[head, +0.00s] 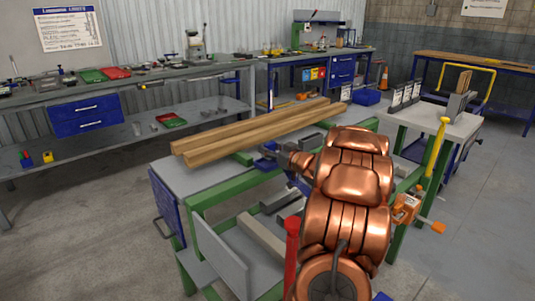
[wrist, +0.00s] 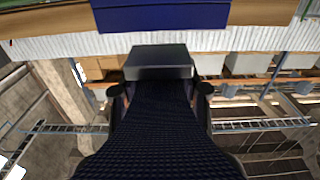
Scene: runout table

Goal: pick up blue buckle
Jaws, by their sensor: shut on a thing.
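In the head view my gripper (head: 279,150) is at the end of my copper-coloured arm, over the green-framed table. A small blue piece, which looks like the blue buckle (head: 265,163), shows at its tip, partly hidden by the gripper and arm. In the wrist view my gripper (wrist: 160,89) has one dark fingertip on each side of a dark, blue-tinted piece with a woven-looking surface and a grey block end. The jaws are shut on it. Its full shape is hidden, and I cannot tell whether it touches the table.
Long wooden beams (head: 260,130) lie across the green-framed table (head: 195,180) behind my gripper. A red post (head: 292,250) stands at its front. A grey-topped stand (head: 440,122) with upright plates is to the right. Tool benches (head: 120,85) line the wall.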

